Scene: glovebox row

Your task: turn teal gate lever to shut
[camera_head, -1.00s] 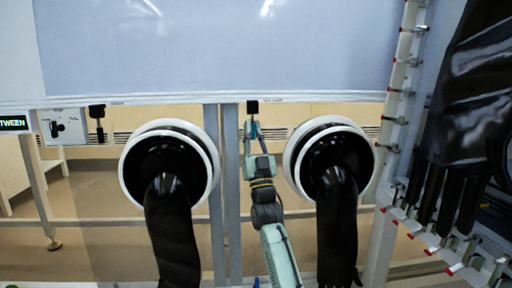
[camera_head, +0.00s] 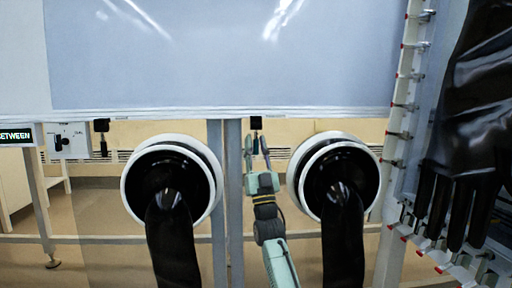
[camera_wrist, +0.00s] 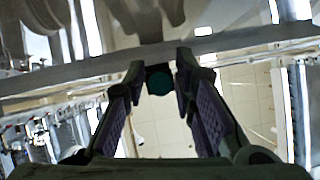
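My gripper (camera_head: 257,145) is raised between the two glove ports, its two fingers apart. A small black fitting (camera_head: 256,123) hangs from the lower edge of the pale panel, just above the fingertips. In the wrist view, my gripper (camera_wrist: 160,75) is open, and a dark block with a round dark-teal end (camera_wrist: 160,82) shows between the fingertips. This looks like the teal lever seen end-on; I cannot tell whether the fingers touch it. A display (camera_head: 15,136) at the far left reads "BETWEEN", its first letter partly cut off.
Glove ports stand close on the left (camera_head: 131,190) and right (camera_head: 297,178), with black gloves hanging. A switch box (camera_head: 68,140) is at the left. A rack with pegs (camera_head: 403,125) and a large black glove (camera_head: 475,110) stand at the right.

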